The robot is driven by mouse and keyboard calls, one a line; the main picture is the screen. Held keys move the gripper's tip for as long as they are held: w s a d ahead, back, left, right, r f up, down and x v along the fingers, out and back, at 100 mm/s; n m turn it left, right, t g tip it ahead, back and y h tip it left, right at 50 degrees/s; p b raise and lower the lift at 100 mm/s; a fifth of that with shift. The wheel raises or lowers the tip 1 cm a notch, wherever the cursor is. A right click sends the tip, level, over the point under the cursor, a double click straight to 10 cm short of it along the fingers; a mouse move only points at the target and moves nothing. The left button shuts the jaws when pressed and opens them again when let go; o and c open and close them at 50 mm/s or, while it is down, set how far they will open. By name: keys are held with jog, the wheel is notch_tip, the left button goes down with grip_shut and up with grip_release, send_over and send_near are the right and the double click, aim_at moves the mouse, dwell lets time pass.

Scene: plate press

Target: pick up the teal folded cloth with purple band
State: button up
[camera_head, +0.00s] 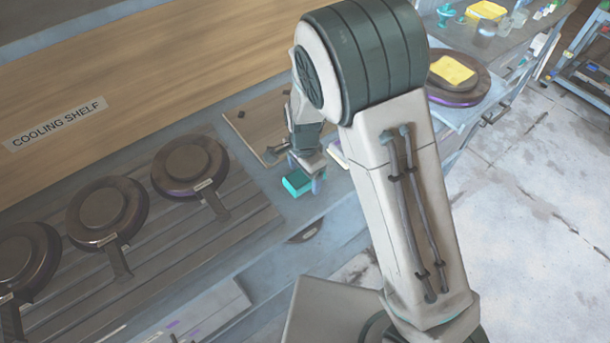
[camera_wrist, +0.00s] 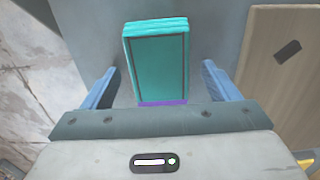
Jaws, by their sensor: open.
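The teal folded cloth (camera_wrist: 158,60) lies on the grey counter in the wrist view, with its purple band (camera_wrist: 162,103) at the end closest to my gripper. It also shows in the head view as a small teal block (camera_head: 296,182) near the counter's front edge. My gripper (camera_wrist: 155,85) is open, with one blue finger on each side of the cloth and a gap on both sides. In the head view my gripper (camera_head: 305,175) is at the cloth, partly covering it. I cannot tell its exact height above the counter.
A wooden board (camera_wrist: 277,75) lies right of the cloth in the wrist view. Several round dark plate presses (camera_head: 190,165) stand on the slatted counter at left. A yellow cloth (camera_head: 453,70) lies on another round plate at upper right. The counter's front edge is close.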

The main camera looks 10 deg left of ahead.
jog(key=shift+f, duration=0.15)
jog(key=c, duration=1.1)
jog(key=shift+o, duration=0.2)
